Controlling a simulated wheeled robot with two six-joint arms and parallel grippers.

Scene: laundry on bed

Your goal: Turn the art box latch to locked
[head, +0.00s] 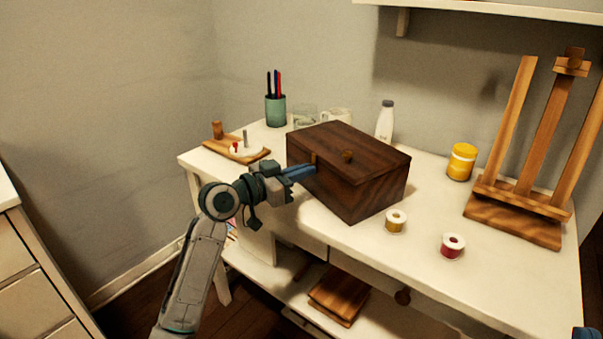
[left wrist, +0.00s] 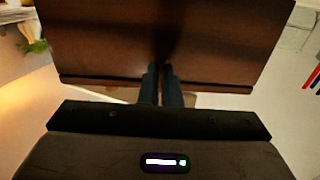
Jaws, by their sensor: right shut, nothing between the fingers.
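The art box (head: 375,167) is a dark brown wooden box with a closed lid, standing on the white desk. A round knob (head: 347,156) is on it, and a small lighter brown latch piece (head: 313,157) is on the side facing my left arm. My left gripper (head: 312,169) has its blue fingertips at that latch. In the left wrist view its fingers (left wrist: 160,72) are close together against the dark box (left wrist: 100,45); I cannot tell whether they hold the latch, as that spot is dark. Only a blue bit of my right gripper (head: 585,333) shows at the bottom right corner, away from the box.
A small board (head: 262,155) with a white dish, a green pen cup (head: 275,110) and a white bottle (head: 385,120) stand behind or left of the box. A yellow jar (head: 461,162), two spools (head: 396,221) and a wooden easel (head: 515,225) are to the right.

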